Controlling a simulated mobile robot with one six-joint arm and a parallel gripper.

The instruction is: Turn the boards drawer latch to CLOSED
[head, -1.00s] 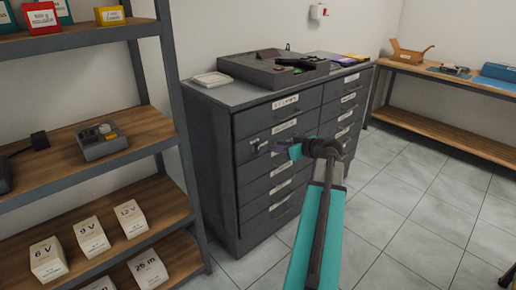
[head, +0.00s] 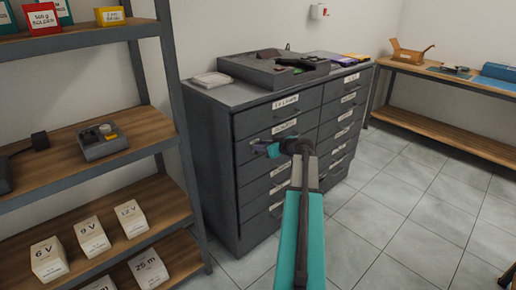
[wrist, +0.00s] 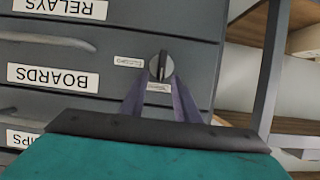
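The boards drawer (wrist: 108,75) shows upside down in the wrist view, with its white BOARDS label (wrist: 53,77). The latch (wrist: 161,66) is a round grey knob with a dark bar across it, and the bar runs up and down in the picture. Two small labels lie beside it, one at its left (wrist: 128,62) and one below (wrist: 159,87); their words are too small to read. My gripper (wrist: 161,77) is open, with one purple finger on each side of the knob; contact cannot be told. In the head view my gripper (head: 257,149) hides the latch.
The grey cabinet (head: 224,165) has two columns of labelled drawers and items on top. A RELAYS label (wrist: 60,8) shows beyond a drawer handle (wrist: 45,38). A shelf rack (head: 178,120) stands at the left. Tiled floor (head: 400,205) is clear at the right.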

